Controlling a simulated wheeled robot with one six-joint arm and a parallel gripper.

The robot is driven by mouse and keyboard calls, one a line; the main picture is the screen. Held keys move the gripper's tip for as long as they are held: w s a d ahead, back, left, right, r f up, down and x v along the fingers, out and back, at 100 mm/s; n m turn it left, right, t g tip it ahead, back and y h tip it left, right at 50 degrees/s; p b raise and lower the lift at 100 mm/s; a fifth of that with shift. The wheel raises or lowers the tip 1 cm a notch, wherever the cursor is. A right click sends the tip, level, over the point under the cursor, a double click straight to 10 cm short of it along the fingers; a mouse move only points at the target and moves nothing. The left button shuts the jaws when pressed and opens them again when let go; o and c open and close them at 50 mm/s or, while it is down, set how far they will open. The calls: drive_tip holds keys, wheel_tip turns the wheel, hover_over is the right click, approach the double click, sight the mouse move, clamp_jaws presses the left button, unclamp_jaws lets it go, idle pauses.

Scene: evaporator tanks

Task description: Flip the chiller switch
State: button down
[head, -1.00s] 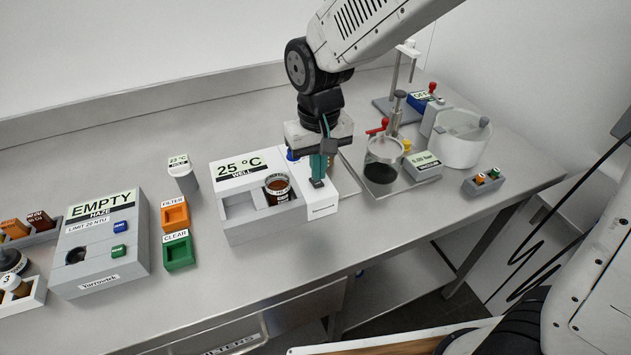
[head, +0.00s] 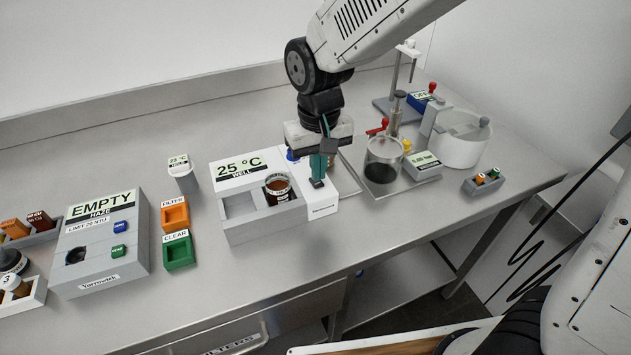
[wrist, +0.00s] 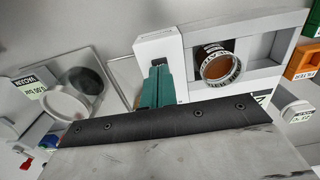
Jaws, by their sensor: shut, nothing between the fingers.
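The chiller is a white and grey box (head: 262,226) with a "25 °C WELL" display (head: 241,167). A brown jar (head: 278,187) sits in the right part of its well; it also shows in the wrist view (wrist: 219,65). My gripper (head: 318,184) is shut and empty, pointing down over the white right-hand panel of the chiller. In the wrist view its teal fingers (wrist: 158,84) are together over that white panel (wrist: 158,48). A blue part (head: 291,155) shows behind my gripper on the panel.
Right of the chiller, a glass vessel (head: 384,160) with dark contents stands on a tray beside a white pot (head: 459,138). Left are orange (head: 175,214) and green (head: 179,251) bins and a haze meter (head: 100,245). The front middle of the bench is clear.

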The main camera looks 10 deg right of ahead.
sight(318, 184)
drive_tip(key=shift+f, duration=0.95)
idle(0.4)
drive_tip(key=shift+r, duration=3.5)
drive_tip(key=s+d+r+m, duration=0.1)
drive_tip(key=s+d+r, duration=0.2)
drive_tip(key=s+d, duration=0.6)
drive_tip(key=s+d+r+m+t, duration=0.1)
drive_tip(key=s+d+r+m, duration=0.1)
drive_tip(key=s+d, duration=0.8)
drive_tip(key=shift+s+d+r, duration=0.25)
drive_tip(key=shift+d+r, duration=0.55)
drive_tip(key=shift+r, duration=0.1)
